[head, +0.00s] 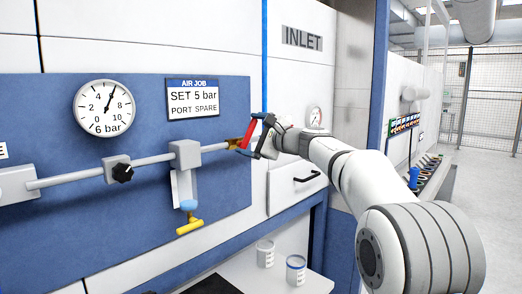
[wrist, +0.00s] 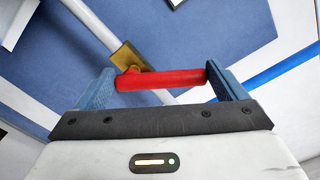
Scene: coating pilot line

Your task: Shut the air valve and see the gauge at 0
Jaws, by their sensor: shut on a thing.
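The air valve has a brass body (head: 234,143) at the right end of the grey pipe and a red lever (head: 250,132). My gripper (head: 258,136) is shut on the red lever. In the wrist view the lever (wrist: 160,79) spans between the two blue fingers, and the brass body (wrist: 128,58) sits just behind its left end. The lever lies at an angle to the pipe there, not in line with it. The round white gauge (head: 103,107) is on the blue panel at left, with its needle near 6 and "6 bar" printed below.
The pipe (head: 75,178) carries a black knob (head: 122,172) and a grey block with a yellow handle (head: 189,226) below. Two cups (head: 296,268) stand on the bench below.

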